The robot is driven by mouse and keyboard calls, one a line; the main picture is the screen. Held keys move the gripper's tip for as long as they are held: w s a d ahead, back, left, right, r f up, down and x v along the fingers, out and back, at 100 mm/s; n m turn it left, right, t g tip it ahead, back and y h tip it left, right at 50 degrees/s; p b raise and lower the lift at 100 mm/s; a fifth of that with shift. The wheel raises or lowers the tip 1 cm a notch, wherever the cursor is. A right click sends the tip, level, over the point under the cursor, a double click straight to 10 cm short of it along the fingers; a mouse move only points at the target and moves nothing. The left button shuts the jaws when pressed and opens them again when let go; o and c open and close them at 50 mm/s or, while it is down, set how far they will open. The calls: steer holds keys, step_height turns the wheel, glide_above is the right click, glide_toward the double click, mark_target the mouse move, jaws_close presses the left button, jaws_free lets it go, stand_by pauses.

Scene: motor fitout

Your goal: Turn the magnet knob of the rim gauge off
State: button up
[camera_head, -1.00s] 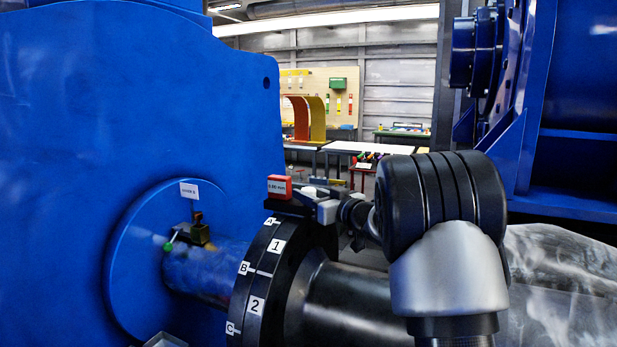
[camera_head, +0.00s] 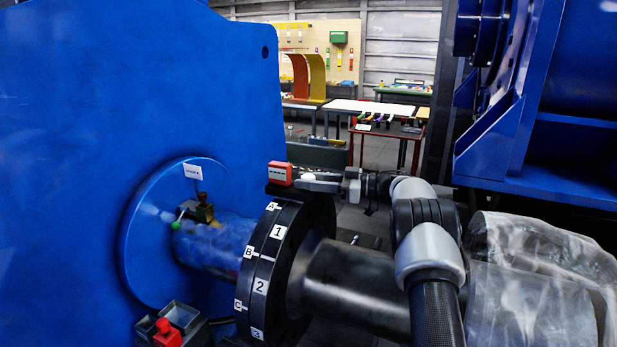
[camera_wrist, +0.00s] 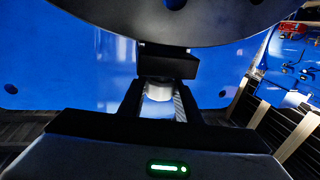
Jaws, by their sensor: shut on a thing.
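The rim gauge, with a red readout box (camera_head: 280,173) on a black base, sits on top of the black coupling rim (camera_head: 290,250) in the head view. Its dark block (camera_wrist: 167,62) shows in the wrist view, below the large dark disc. A pale cylindrical knob (camera_wrist: 158,91) sticks out of the block toward me. My gripper (camera_wrist: 160,103) has a finger on each side of the knob and is shut on it. In the head view my gripper (camera_head: 318,182) reaches in from the right, up against the gauge. Any marking on the knob is hidden.
A blue housing (camera_head: 120,120) fills the left. A brass-coloured fitting with a green tip (camera_head: 200,210) sits on the shaft by it. A red button box (camera_head: 167,333) is low at left. A blue machine (camera_head: 575,90) stands at right. Benches stand behind.

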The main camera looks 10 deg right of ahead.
steer(key=shift+a+r+n+g, duration=0.1)
steer(key=shift+n+g, duration=0.2)
steer(key=shift+g, duration=0.1)
steer(key=o, duration=0.8)
steer(key=shift+d, duration=0.35)
steer(key=b+v, duration=0.1)
steer(key=v, duration=1)
steer(key=shift+s+d, duration=0.1)
steer(key=shift+d, duration=0.1)
